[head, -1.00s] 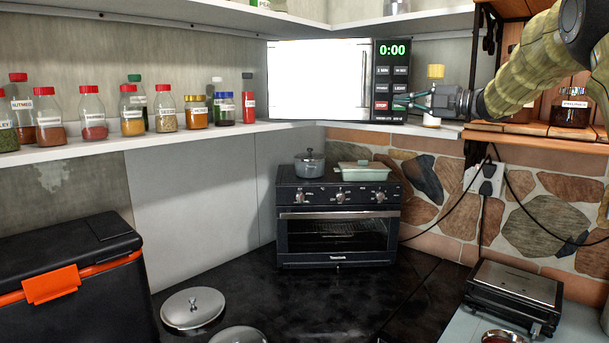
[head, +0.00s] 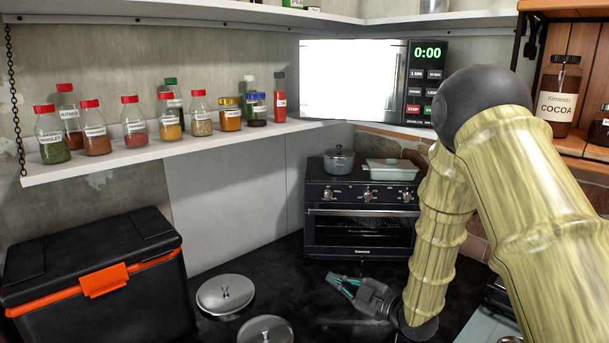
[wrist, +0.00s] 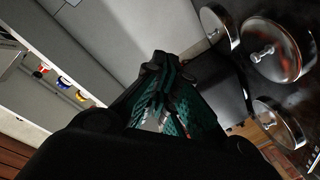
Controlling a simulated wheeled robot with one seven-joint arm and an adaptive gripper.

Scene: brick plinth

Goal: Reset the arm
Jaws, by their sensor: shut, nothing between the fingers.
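My gripper (head: 345,286) is low over the dark counter in the head view, in front of the toaster oven and to the right of the metal lids. Its teal fingers are together with nothing between them. My arm folds down from the upper right, bent at a dark joint. In the wrist view my gripper (wrist: 165,105) shows its teal fingers closed and empty.
A black toaster oven (head: 362,215) carries a pot (head: 339,160) and a green dish (head: 391,170). A microwave (head: 365,82) and spice jars stand on the shelf (head: 180,150). Metal lids (head: 225,293) lie on the counter. A black cooler (head: 95,270) is at left.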

